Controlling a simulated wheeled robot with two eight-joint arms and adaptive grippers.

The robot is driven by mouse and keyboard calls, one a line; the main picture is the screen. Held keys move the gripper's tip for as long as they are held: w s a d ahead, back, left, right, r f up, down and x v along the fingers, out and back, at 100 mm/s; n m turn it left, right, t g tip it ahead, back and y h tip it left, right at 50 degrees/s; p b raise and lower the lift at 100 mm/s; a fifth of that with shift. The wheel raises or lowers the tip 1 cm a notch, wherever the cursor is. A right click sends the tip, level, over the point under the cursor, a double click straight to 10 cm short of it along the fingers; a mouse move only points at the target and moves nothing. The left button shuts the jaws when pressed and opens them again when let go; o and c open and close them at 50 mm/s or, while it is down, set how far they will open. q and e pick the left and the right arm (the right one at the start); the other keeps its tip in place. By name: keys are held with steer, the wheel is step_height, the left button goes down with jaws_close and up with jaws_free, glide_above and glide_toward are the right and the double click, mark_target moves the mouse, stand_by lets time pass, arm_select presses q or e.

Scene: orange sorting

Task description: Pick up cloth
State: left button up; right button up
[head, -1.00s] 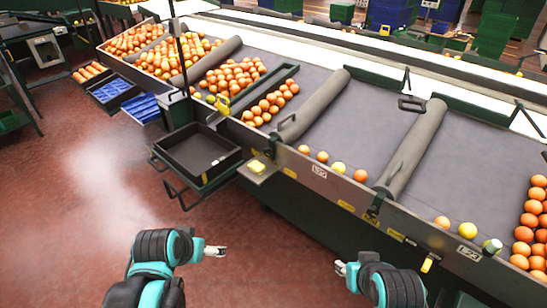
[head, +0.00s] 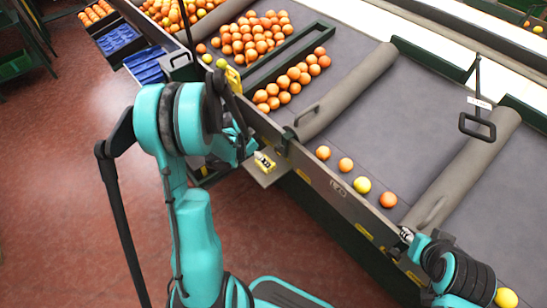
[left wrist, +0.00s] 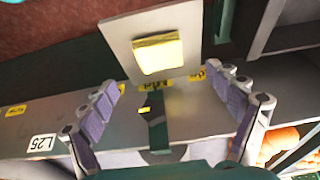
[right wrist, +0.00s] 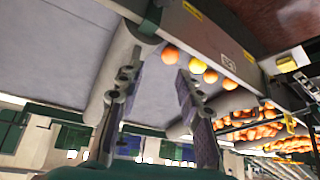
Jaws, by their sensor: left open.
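The yellow cloth (head: 264,162) lies folded on a small grey shelf (head: 268,176) at the side of the sorting table. It also shows in the left wrist view (left wrist: 158,55), beyond the fingertips. My left gripper (left wrist: 163,82) is open and empty, with its fingers apart on either side below the cloth. In the head view my left arm hides most of that gripper, which is close to the cloth. My right gripper (right wrist: 160,65) is open and empty over the table's near edge; in the head view only its tip shows.
The sorting table (head: 370,120) has grey padded dividers (head: 345,92) and a raised near rim. Oranges and a yellow fruit lie along that rim, with a larger group of oranges (head: 255,38) behind. Blue trays (head: 145,66) stand at the left.

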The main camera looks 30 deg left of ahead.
mark_target(262, 165)
arm_select(q)
steer(key=shift+w+d+f, duration=0.1)
steer(key=shift+d+f, duration=0.05)
steer(key=shift+f, duration=0.5)
steer(key=b+x, duration=0.2)
steer(key=x, duration=0.1)
steer(key=s+b+x, duration=0.1)
steer(key=x, duration=0.1)
steer(key=shift+w+f, duration=0.1)
steer(key=shift+f, duration=0.2)
steer(key=shift+w+f, duration=0.1)
steer(key=shift+f, duration=0.05)
steer(key=c, duration=1.2)
